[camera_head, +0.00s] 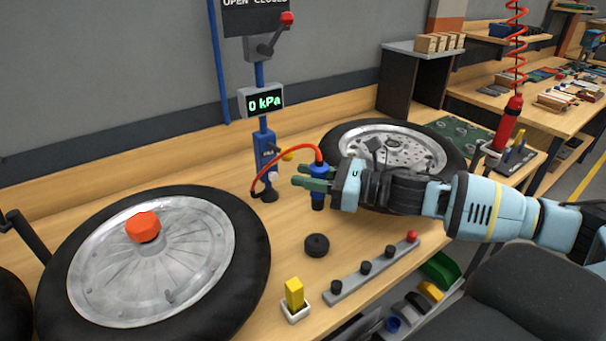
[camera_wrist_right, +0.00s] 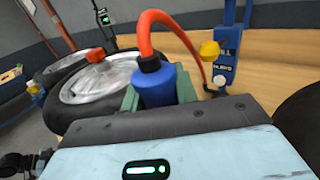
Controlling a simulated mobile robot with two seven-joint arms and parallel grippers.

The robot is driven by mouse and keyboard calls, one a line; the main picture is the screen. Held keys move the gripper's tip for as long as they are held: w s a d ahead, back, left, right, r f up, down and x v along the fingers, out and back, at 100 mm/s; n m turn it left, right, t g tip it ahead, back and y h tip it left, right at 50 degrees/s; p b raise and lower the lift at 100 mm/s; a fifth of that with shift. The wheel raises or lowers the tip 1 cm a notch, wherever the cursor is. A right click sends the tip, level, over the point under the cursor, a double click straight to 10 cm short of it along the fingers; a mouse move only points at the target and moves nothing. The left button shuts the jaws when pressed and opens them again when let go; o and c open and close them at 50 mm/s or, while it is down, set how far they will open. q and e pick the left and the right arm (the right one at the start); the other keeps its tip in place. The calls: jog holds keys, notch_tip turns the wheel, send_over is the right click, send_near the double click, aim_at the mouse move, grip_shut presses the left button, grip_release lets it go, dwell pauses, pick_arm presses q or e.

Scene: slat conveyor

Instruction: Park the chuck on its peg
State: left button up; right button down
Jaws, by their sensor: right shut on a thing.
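The chuck (camera_head: 318,190) is a blue cylinder with a red-orange hose coming off its top. My right gripper (camera_head: 315,180) has its green fingers shut on it and holds it upright near the blue post (camera_head: 265,150). In the right wrist view the chuck (camera_wrist_right: 154,84) sits between the fingers, with the hose arching right toward the post. A yellow piece (camera_head: 288,156) sticks out from the post's side; it also shows in the right wrist view (camera_wrist_right: 209,50). I cannot tell whether this is the peg. The chuck is apart from the post. My left gripper is not in view.
A wheel with an orange hub cap (camera_head: 144,227) lies at left, and another wheel (camera_head: 390,146) lies behind my right arm. A black puck (camera_head: 316,245), a yellow block in a white holder (camera_head: 294,294) and a grey bar with black knobs (camera_head: 372,268) occupy the front. The display (camera_head: 264,102) reads 0 kPa.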

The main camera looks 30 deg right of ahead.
jog(key=shift+f+b, duration=1.35)
jog(key=shift+f, duration=2.8)
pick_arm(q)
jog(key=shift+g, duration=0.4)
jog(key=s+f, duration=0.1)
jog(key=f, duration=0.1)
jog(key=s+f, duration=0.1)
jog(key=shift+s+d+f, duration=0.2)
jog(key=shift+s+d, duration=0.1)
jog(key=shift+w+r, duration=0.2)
pick_arm(e)
jog(key=shift+s, duration=0.1)
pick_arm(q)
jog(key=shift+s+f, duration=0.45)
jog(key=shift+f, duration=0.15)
pick_arm(e)
jog(key=shift+f, duration=0.95)
jog(key=c, duration=1)
grip_release()
jog(key=shift+r, duration=0.1)
